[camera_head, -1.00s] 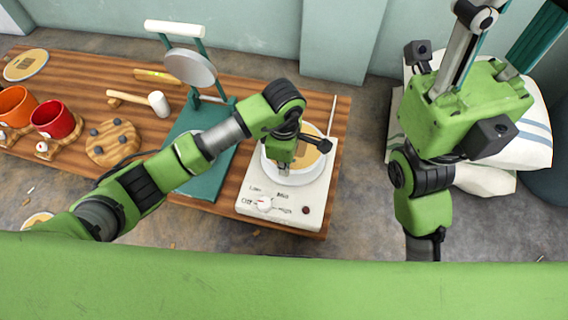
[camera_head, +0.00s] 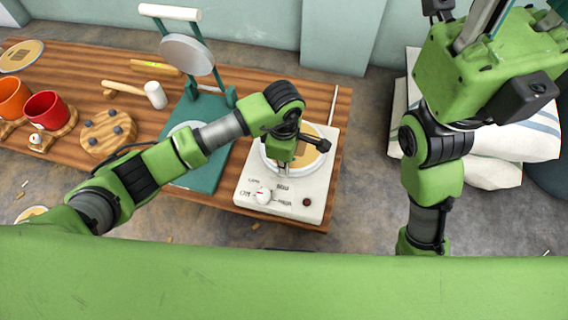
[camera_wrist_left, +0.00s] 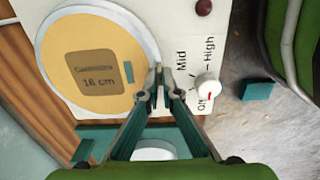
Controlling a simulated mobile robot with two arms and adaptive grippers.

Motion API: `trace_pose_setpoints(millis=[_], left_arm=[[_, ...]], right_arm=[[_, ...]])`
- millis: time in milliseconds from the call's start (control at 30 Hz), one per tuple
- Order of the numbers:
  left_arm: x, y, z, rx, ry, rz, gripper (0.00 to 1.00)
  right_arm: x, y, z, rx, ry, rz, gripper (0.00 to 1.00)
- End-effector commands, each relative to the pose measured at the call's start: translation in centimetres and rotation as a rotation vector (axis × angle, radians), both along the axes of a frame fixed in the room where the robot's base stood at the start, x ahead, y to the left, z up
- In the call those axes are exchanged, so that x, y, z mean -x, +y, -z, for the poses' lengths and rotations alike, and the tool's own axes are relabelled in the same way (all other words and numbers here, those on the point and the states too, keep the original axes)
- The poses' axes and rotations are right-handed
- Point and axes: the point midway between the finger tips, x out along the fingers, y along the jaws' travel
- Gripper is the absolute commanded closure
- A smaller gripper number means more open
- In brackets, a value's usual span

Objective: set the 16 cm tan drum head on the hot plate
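The tan drum head (camera_head: 312,140), a flat round disc marked 16 cm, lies over the white round top of the hot plate (camera_head: 270,206). In the left wrist view the tan drum head (camera_wrist_left: 82,97) sits off-centre to the left, with white showing along its upper right side. My left gripper (camera_wrist_left: 158,75) points down at the disc's edge, its fingertips nearly together and apparently pinching the rim. In the head view my left wrist hides part of the disc; any small gap underneath cannot be judged. My right gripper (camera_head: 485,60) is raised at the right, its fingertips cut off.
The hot plate stands near the table's right end, with its knob (camera_wrist_left: 207,88) beside my left gripper. A teal stand (camera_head: 205,170) with a grey disc is left of it. Red (camera_head: 46,108) and orange (camera_head: 12,98) drums, a mallet (camera_head: 155,95) and another drum head (camera_head: 20,55) lie further left.

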Motion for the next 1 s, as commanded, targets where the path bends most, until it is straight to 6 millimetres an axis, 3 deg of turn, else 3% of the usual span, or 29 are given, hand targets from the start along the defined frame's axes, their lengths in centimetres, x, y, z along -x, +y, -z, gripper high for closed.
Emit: trace_pose_setpoints(millis=[567, 667, 1000], left_arm=[[-0.03, 0.00, 0.44, 0.000, -0.001, -0.001, 1.00], [-0.03, 0.00, 0.44, 0.000, -0.001, -0.001, 0.78], [-0.01, 0.01, 0.41, 0.000, 0.000, -0.001, 0.76]], right_arm=[[0.00, 0.03, 0.10, 0.001, -0.001, 0.000, 0.60], [0.01, 0.03, 0.09, 0.000, -0.002, 0.000, 0.60], [0.24, -0.05, -0.10, 0.000, -0.011, 0.001, 0.60]])
